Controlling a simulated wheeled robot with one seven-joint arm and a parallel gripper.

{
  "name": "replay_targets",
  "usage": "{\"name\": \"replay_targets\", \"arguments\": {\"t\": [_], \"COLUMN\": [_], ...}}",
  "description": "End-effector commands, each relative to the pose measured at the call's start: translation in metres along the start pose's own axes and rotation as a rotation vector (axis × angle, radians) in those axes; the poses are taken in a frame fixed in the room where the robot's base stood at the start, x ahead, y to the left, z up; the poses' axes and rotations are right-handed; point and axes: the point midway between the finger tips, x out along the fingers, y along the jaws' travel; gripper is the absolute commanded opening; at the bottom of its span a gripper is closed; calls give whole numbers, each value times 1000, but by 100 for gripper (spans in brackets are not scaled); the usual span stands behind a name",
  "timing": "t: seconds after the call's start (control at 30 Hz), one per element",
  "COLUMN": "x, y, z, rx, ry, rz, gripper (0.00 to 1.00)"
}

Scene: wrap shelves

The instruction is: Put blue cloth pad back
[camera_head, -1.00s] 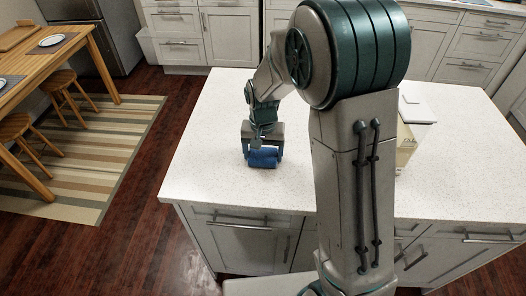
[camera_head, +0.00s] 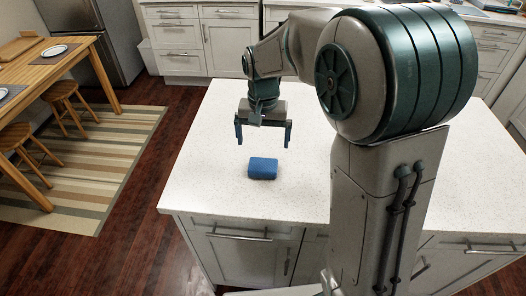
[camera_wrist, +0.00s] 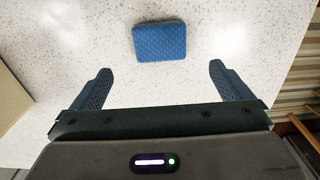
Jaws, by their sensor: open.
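The blue cloth pad (camera_head: 263,168) lies flat on the white speckled counter (camera_head: 215,185), near its front edge. It also shows in the wrist view (camera_wrist: 160,41), ahead of the fingers and apart from them. My gripper (camera_head: 263,142) is open and empty above the counter, a little above and behind the pad in the head view. Its two blue fingers (camera_wrist: 159,85) are spread wide in the wrist view.
A pale box-like surface (camera_wrist: 12,100) stands at the left of the wrist view. The counter around the pad is clear. To the left are a wooden table (camera_head: 55,62), stools (camera_head: 62,92) and a striped rug (camera_head: 100,165). My arm hides the counter's right part in the head view.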

Motion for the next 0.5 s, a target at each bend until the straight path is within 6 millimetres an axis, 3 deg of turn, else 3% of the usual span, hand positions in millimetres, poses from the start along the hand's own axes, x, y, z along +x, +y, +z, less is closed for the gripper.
{"name": "replay_targets", "arguments": {"t": [0.27, 0.37, 0.5], "x": [-26, -35, -48], "y": [7, 22, 55], "z": [6, 20, 54], "rx": [-6, -20, -58], "ry": [10, 32, 84], "rz": [-5, -17, -36], "gripper": [98, 98, 98]}}
